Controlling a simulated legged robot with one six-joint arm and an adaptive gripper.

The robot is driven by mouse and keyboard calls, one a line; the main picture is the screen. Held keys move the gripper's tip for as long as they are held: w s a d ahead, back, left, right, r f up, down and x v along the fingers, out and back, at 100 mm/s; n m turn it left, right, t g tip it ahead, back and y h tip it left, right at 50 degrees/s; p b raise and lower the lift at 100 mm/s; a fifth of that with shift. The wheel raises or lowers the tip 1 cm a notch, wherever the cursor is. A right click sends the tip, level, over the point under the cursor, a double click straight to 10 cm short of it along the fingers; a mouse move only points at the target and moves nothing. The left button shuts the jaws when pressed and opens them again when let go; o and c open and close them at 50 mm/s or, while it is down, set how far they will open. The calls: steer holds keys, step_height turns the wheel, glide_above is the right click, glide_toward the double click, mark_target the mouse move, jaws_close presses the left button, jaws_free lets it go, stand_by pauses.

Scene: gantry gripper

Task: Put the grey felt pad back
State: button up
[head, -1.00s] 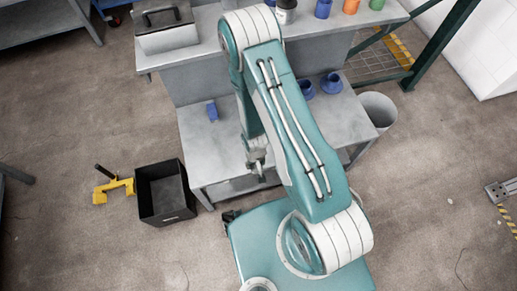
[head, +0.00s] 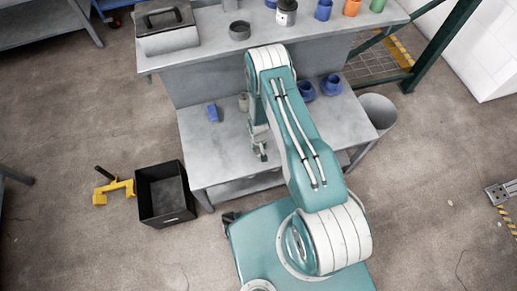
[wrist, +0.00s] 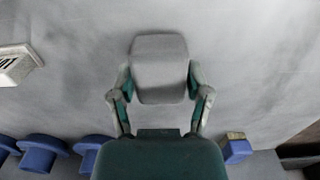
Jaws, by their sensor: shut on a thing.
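The grey felt pad (wrist: 159,62) shows in the wrist view as a pale grey block with rounded corners. My gripper (wrist: 160,88) is shut on it, one finger at each side. The grey bench top lies behind the pad; I cannot tell how far apart they are. In the head view my gripper (head: 261,152) points down over the front part of the lower grey bench (head: 215,160). The pad is too small to make out there.
A blue block (head: 213,112) and a small grey cup (head: 243,102) stand on the lower bench, with blue parts (head: 331,85) at right. A black bin (head: 165,193) stands on the floor.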

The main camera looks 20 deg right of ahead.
steer(key=shift+f, duration=0.6)
steer(key=o, duration=1)
